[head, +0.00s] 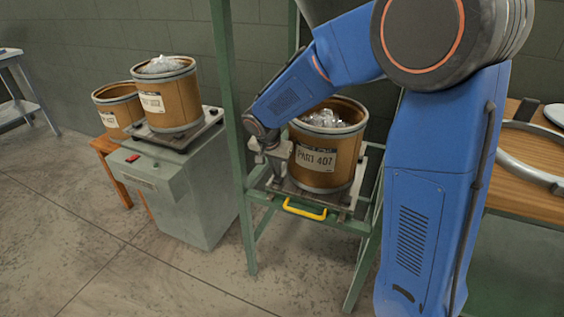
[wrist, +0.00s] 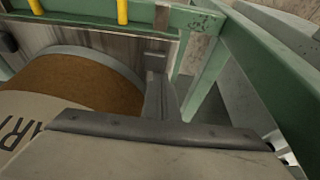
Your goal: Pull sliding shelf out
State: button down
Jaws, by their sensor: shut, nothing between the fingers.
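The sliding shelf (head: 338,203) sits in a green rack, with a yellow handle (head: 305,209) on its front edge. A brown drum labelled PART 407 (head: 327,175) stands upright on the shelf with clear material inside. My gripper (head: 274,172) is shut and empty, close to the left side of the drum and above the shelf; I cannot tell whether it touches the drum. In the wrist view, my gripper (wrist: 157,75) is beside the drum (wrist: 85,80), and the two yellow legs of the handle (wrist: 122,11) show at the top edge.
Green rack posts (head: 240,150) stand close to my gripper. A grey-green cabinet (head: 190,195) with another drum (head: 168,100) on top is to the left. A wooden bench (head: 530,175) is to the right. The floor before the rack is clear.

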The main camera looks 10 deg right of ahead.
jog(key=s+a, duration=0.8)
jog(key=s, duration=0.3)
jog(key=s+a, duration=0.9)
jog(key=s, duration=0.3)
jog(key=shift+s, duration=0.2)
